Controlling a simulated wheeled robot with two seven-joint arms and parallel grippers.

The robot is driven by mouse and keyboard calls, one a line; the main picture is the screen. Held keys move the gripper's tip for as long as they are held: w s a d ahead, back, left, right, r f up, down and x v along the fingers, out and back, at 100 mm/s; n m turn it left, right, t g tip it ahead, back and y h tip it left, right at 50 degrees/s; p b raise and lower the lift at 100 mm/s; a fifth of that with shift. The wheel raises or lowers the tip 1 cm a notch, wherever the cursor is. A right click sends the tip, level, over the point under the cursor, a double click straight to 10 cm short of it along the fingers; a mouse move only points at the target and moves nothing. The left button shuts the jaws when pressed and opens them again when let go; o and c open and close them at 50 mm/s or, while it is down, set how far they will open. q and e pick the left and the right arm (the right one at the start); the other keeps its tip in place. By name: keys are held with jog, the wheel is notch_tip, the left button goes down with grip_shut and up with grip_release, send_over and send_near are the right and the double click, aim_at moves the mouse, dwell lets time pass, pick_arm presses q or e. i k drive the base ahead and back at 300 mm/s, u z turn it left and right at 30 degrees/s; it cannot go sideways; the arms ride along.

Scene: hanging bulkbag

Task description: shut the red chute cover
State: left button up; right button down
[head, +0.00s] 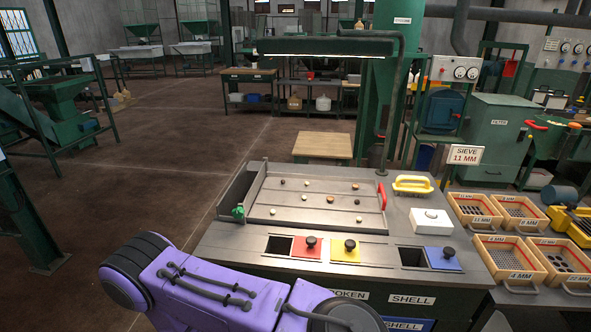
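The red chute cover (307,247) is a flat red plate with a black knob, on the front part of the grey sorting table (225,243). A dark square opening (280,245) shows directly to its left, so the plate sits beside this opening and does not cover it. A purple arm of mine crosses the lower left, in front of the table. Neither gripper shows in the head view, so what they hold cannot be seen.
A yellow cover (345,251) sits right of the red one, with no opening visible beside it. A blue cover (444,259) lies right of another dark opening (412,257). A white box (430,219), yellow-handled tool (412,184) and small pieces are on the table.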

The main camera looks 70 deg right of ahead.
aim_at(309, 247)
jog(key=z, duration=2.4)
